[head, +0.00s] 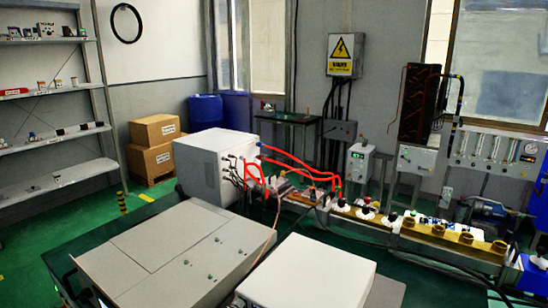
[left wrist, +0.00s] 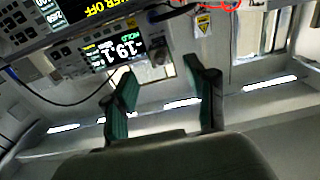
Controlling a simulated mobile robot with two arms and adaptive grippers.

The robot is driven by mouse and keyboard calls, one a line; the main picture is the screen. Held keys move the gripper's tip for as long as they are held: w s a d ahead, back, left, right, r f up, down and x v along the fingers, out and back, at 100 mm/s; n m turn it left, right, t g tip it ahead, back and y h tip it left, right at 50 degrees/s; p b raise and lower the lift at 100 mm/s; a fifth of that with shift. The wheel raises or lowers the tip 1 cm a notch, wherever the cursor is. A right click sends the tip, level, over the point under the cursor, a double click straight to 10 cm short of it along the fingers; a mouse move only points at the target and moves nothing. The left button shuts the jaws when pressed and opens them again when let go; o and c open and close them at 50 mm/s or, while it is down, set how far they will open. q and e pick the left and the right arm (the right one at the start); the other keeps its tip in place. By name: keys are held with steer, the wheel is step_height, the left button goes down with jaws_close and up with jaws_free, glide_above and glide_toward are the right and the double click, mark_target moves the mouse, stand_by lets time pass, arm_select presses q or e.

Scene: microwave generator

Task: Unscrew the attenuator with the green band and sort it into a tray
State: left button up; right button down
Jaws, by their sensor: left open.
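My left gripper (left wrist: 161,74) shows in the left wrist view with its two green-padded fingers spread apart. Nothing is between the fingers. Behind them are instrument panels, one with a lit display (left wrist: 124,48), and a pale surface with bright light strips. Neither gripper shows in the head view. I cannot make out an attenuator with a green band or a sorting tray in either view. A long bench with brass-coloured parts (head: 437,231) and several small dark and white pieces stands at the right of the head view; these are too small to identify.
A white cabinet (head: 212,163) with red cables (head: 293,163) stands mid-scene. Grey panelled equipment (head: 160,262) and a white box (head: 308,275) fill the near foreground. Cardboard boxes (head: 154,160), a blue drum (head: 205,112) and shelves (head: 50,92) stand further back. Green floor is free at left.

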arm_select(q)
steer(key=shift+w, duration=0.1)
steer(key=b+x, duration=0.1)
steer(key=x, duration=0.6)
steer(key=shift+w+d+b, duration=0.1)
steer(key=shift+b, duration=0.3)
steer(key=shift+x, duration=0.85)
steer(key=shift+p, duration=0.4)
stand_by(0.3)
jaws_close()
stand_by(0.4)
steer(key=p+v, duration=0.2)
steer(key=v, duration=0.4)
steer(key=shift+p, duration=0.3)
stand_by(0.6)
